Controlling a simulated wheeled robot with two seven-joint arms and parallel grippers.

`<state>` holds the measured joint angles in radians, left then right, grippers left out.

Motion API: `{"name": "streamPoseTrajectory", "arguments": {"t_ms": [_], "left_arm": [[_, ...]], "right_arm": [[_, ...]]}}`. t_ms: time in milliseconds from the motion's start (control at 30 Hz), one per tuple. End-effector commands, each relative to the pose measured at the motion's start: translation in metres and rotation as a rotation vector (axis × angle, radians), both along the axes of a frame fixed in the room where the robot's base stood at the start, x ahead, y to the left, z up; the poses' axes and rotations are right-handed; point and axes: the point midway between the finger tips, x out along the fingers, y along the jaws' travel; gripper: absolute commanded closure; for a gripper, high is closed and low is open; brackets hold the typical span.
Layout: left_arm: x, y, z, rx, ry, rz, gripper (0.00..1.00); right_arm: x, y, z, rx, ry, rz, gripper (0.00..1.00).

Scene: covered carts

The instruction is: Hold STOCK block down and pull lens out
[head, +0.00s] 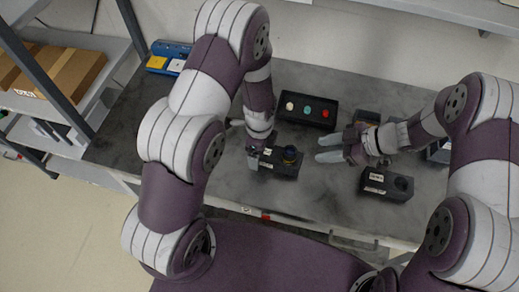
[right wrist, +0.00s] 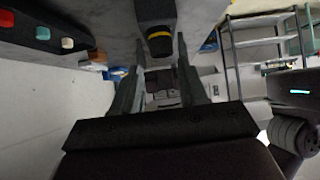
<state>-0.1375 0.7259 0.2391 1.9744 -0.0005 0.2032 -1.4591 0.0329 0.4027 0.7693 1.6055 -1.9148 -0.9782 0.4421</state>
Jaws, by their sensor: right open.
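A dark block (head: 284,170) with a pale label stands on the cart top. A dark lens with a yellow ring (head: 290,154) sits upright at its right end. My left gripper (head: 254,154) is down at the block's left end; its fingers are mostly hidden, so I cannot tell how they stand. My right gripper (head: 330,147) is open and empty to the right of the lens, pointing at it. In the right wrist view the lens (right wrist: 159,45) lies ahead, between the fingertips. A second dark labelled block (head: 388,184) with an empty round socket stands at the right. The labels are too small to read.
A black box (head: 306,109) with white, green and red buttons stands behind the block. A blue bin (head: 168,57) is at the back left. Small dark containers (head: 368,117) are behind my right gripper. The front left of the cart top is clear.

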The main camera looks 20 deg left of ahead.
Motion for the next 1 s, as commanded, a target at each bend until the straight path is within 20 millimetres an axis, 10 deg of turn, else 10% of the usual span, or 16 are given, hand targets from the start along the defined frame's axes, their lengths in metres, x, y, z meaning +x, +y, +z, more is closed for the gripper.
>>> {"name": "streamPoseTrajectory", "arguments": {"t_ms": [400, 600, 733, 1000], "left_arm": [[0.000, 0.000, -0.017, 0.000, -0.001, 0.001, 0.06], [0.000, 0.000, -0.017, 0.000, -0.001, 0.001, 0.63], [0.000, 0.000, -0.017, 0.000, -0.001, 0.001, 0.63], [0.000, 0.000, -0.017, 0.000, -0.001, 0.001, 0.63]], "right_arm": [[0.000, 0.000, 0.000, 0.000, 0.000, 0.000, 0.57], [0.000, 0.000, 0.000, 0.000, 0.000, 0.000, 0.57], [0.003, 0.001, 0.000, -0.005, -0.016, -0.003, 0.31], [0.124, 0.019, 0.015, -0.383, -0.590, -0.114, 0.29]]}}
